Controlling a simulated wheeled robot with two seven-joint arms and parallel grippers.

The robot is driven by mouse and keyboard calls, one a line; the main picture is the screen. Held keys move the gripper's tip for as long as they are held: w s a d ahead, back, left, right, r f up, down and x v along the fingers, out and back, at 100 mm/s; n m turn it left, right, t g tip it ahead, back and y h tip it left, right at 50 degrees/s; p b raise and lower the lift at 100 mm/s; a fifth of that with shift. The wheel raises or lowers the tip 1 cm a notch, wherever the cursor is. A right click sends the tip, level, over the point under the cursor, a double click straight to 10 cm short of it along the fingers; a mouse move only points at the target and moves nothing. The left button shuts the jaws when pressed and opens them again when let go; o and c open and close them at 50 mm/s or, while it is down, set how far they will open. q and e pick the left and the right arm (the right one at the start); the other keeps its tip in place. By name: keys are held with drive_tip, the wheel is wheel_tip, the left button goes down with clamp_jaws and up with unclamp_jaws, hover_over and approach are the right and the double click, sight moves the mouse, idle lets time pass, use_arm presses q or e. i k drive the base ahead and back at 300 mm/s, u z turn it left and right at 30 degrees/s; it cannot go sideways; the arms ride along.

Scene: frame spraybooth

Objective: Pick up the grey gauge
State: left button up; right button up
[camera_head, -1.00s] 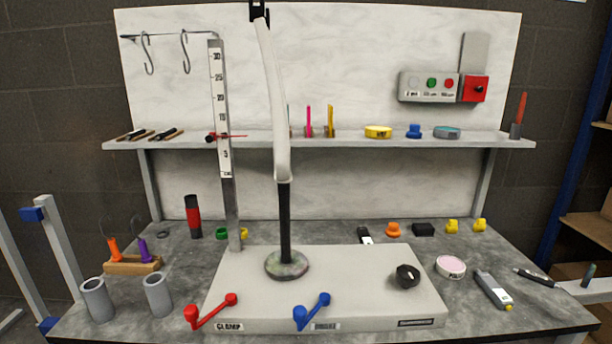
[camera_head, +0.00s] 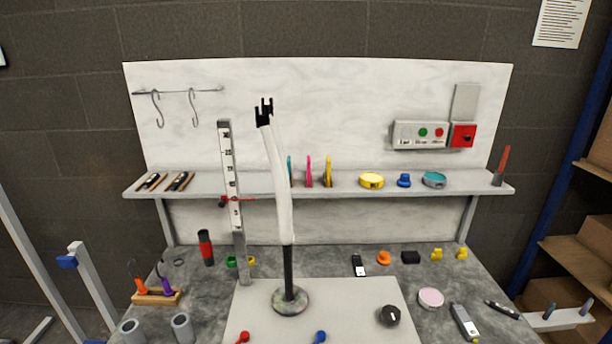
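A grey hand-held device with a yellow tip, which looks like the grey gauge (camera_head: 464,322), lies on the right part of the bench top, right of the round pink-topped tin. A smaller black and white device (camera_head: 358,265) lies farther back, near the back edge of the pale base plate. Neither of my grippers shows in this view, so nothing is seen near the gauge.
A black knob (camera_head: 389,315) and the pink-topped tin (camera_head: 430,298) are left of the gauge. A dark pen-like tool (camera_head: 502,310) lies to its right.

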sight(469, 331)
drive_tip(key=z, duration=1.25)
